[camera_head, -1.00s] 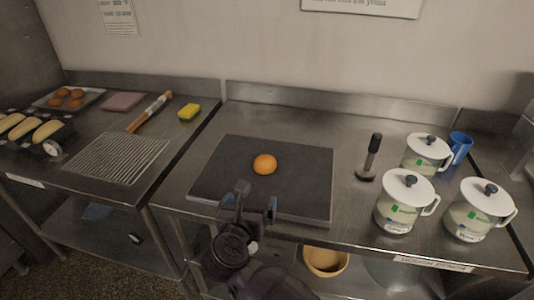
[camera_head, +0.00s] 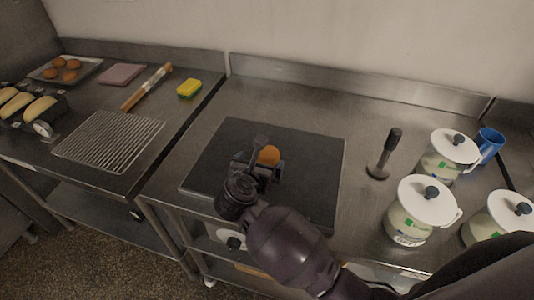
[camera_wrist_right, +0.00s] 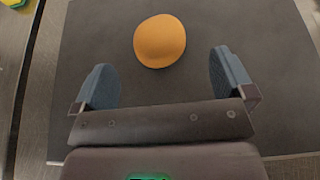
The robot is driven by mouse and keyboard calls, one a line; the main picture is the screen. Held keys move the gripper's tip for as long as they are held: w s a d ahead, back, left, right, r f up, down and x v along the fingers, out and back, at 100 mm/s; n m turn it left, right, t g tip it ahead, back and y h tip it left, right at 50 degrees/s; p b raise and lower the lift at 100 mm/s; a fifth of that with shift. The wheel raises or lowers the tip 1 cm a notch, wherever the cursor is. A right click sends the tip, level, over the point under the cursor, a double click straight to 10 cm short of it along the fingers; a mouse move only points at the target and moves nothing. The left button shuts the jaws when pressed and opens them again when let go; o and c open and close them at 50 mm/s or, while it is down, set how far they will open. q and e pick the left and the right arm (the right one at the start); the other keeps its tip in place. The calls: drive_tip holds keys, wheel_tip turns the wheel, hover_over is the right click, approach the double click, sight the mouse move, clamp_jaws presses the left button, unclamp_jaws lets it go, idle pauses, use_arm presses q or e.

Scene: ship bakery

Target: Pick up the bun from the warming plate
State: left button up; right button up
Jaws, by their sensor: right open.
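The bun (camera_head: 268,155) is a round orange-brown roll on the dark square warming plate (camera_head: 312,195). In the right wrist view the bun (camera_wrist_right: 160,41) lies just beyond the fingertips, roughly centred between them, not touching either finger. My right gripper (camera_head: 258,166) is over the plate, and its hand hides part of the bun in the head view. In the right wrist view the right gripper (camera_wrist_right: 160,80) is open and empty, its two blue-grey pads wide apart. My left gripper is not in view.
Several white-lidded jars (camera_head: 423,205) and a blue mug (camera_head: 489,143) stand at the right. A black-handled tool (camera_head: 384,155) stands upright right of the plate. On the left counter are a wire rack (camera_head: 108,140), a yellow sponge (camera_head: 189,88), a rolling pin (camera_head: 147,87) and trays of bread.

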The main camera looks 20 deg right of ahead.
sight(264, 156)
drive_tip(key=shift+a+p+x, duration=0.2)
drive_tip(key=shift+p+x, duration=0.25)
drive_tip(key=shift+x, duration=2.8)
drive_tip(key=shift+f, duration=0.2)
drive_tip(key=c, duration=0.9)
drive_tip(key=shift+o, duration=0.2)
drive_tip(key=shift+r, duration=0.1)
